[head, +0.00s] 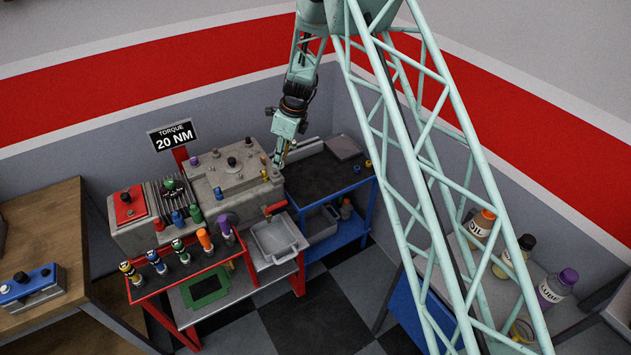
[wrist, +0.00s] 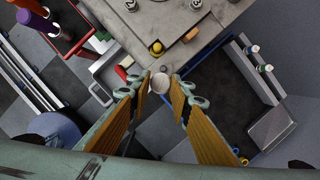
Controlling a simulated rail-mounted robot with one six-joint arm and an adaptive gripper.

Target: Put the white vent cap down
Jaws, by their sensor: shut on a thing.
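The white vent cap (wrist: 160,83) shows in the wrist view as a small pale disc between my fingertips. My gripper (wrist: 161,88) is shut on it, with one finger on each side. In the head view my gripper (head: 281,166) hangs at the right end of the grey engine block (head: 235,175), near the blue cart. The cap is too small to make out there. In the wrist view the cap appears over the gap between the block's edge (wrist: 215,15) and the cart, and its height above them is hard to tell.
A blue cart with a black top (head: 318,180) stands right of the block. A grey bin (head: 278,240) sits in front. A red rack (head: 190,268) holds several colour-handled tools. A yellow cap (wrist: 156,47) on the block is close to my fingertips. The black top has free room.

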